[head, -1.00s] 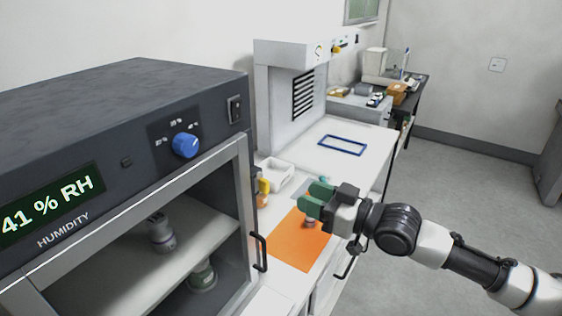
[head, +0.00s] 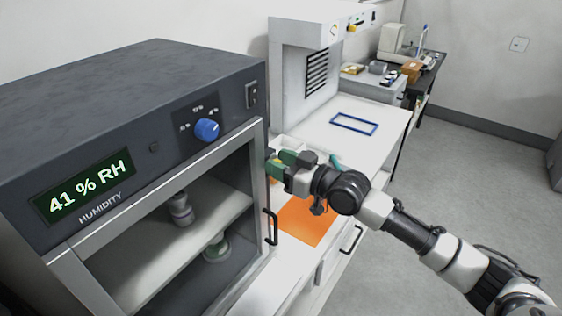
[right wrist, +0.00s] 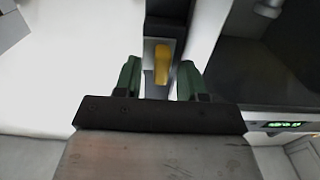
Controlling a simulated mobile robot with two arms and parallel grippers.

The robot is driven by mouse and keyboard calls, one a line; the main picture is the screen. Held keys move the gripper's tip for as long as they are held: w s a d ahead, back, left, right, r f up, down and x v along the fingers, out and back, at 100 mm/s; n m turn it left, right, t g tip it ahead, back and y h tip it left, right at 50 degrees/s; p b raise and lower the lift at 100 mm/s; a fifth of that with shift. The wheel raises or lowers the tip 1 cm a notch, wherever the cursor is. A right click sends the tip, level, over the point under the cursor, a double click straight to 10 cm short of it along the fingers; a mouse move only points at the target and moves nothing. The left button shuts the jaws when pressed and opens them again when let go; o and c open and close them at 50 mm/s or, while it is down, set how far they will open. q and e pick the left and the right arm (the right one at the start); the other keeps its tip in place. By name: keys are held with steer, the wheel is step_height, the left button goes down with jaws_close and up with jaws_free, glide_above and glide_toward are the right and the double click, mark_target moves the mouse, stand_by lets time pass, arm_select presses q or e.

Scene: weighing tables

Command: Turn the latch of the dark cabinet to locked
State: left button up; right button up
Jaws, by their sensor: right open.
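The dark cabinet (head: 135,95) with a "41 % RH" humidity display fills the left of the head view. Its dark edge and interior also show at the right of the right wrist view (right wrist: 275,70). A yellow lever (right wrist: 162,62), which looks like the latch, sits on a grey plate on a dark strip in the right wrist view. It points nearly straight up and down there. My right gripper (head: 274,163) is open beside the cabinet's right front edge. Its green fingers (right wrist: 159,80) are either side of the lever, with gaps showing. My left gripper is not in view.
The cabinet has a blue knob (head: 207,129) and a black door handle (head: 270,227). An orange mat (head: 306,221) lies on the white counter beside it. A blue frame (head: 354,124) lies farther back. Open floor is at the right.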

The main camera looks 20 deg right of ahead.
jaws_close()
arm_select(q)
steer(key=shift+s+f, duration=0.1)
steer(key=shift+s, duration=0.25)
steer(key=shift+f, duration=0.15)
arm_select(e)
steer(key=n+b, duration=0.2)
steer(key=n, duration=0.1)
steer(key=shift+s+a, duration=0.1)
steer(key=shift+s, duration=0.05)
steer(key=n, duration=0.2)
steer(key=shift+a+n+b, duration=0.1)
steer(key=shift+n+b, duration=0.25)
steer(key=shift+n, duration=0.05)
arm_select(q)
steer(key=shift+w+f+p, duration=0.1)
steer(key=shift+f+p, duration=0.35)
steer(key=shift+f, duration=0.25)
arm_select(e)
steer(key=n, duration=0.8)
steer(key=f+n, duration=0.1)
steer(key=n, duration=0.3)
steer(key=shift+s+a+f, duration=0.1)
steer(key=shift+s+a, duration=0.2)
